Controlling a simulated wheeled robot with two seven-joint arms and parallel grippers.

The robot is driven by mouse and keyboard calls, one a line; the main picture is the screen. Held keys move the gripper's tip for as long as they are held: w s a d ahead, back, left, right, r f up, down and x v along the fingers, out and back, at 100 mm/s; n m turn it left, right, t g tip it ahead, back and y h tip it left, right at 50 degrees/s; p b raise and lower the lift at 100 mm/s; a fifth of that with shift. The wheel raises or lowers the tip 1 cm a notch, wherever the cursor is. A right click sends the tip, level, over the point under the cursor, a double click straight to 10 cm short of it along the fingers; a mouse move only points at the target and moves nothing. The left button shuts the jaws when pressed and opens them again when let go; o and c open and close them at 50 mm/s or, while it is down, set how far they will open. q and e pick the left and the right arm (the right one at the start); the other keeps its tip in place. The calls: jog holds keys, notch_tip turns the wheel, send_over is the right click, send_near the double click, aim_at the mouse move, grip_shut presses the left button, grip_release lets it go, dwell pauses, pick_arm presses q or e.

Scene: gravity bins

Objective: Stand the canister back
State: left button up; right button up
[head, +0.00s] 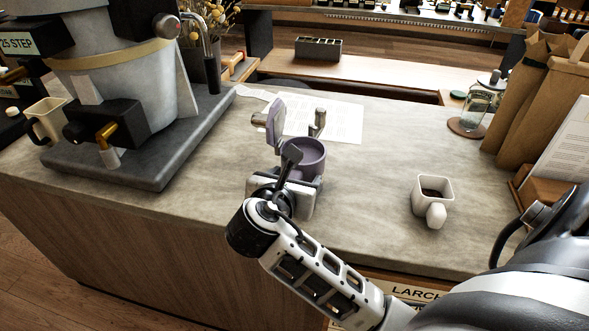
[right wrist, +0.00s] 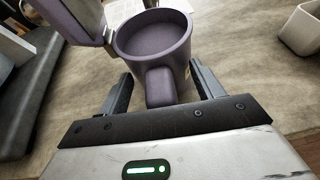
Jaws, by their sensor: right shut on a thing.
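The purple canister (head: 309,158) is at the middle of the counter in the head view, its round mouth facing up and its hinged lid (head: 276,124) standing open on the left. Its inside looks empty. In the right wrist view the canister (right wrist: 155,50) sits between the two dark fingers, with a purple handle-like part toward me. My right gripper (head: 290,178) is shut on the canister. The gripper hides the canister's lower part, so I cannot tell whether its base touches the counter. My left gripper is not in view.
A white cup (head: 432,196) with dark contents stands to the right. A large grey dispenser (head: 130,85) on a dark slab stands at left. A printed sheet (head: 340,120) lies behind the canister. Paper bags (head: 545,90) and a glass jar (head: 474,105) are at right. The counter between canister and cup is clear.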

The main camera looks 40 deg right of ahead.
jog(key=shift+f, duration=0.6)
dwell(0.7)
jog(key=o, duration=1.6)
jog(key=shift+v, duration=3.7)
